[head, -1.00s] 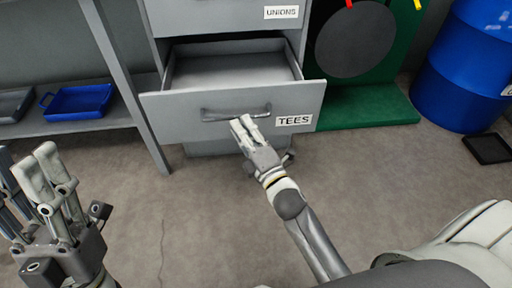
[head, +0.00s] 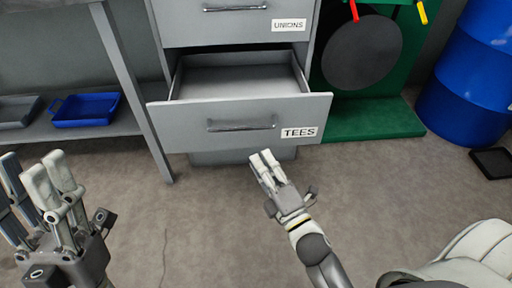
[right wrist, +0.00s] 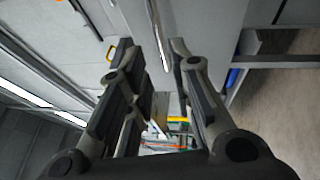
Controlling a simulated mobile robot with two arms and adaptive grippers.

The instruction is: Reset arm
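The grey drawer labelled TEES (head: 180,126) is pulled out in the head view, and the part of its inside that shows is empty. Its bar handle (head: 242,124) is on the front face. My right gripper (head: 264,158) is below and in front of the handle, apart from it. In the right wrist view my right gripper (right wrist: 150,45) has its fingers apart with nothing held between them. My left gripper (head: 28,170) is raised at the lower left, fingers spread and empty, far from the drawer.
The UNIONS drawer (head: 235,30) above is shut. A shelf with a blue tray (head: 86,109) and a grey tray (head: 20,110) is at left. A green stand (head: 370,120) and blue barrel (head: 465,90) are at right. The floor (head: 205,225) in front is clear.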

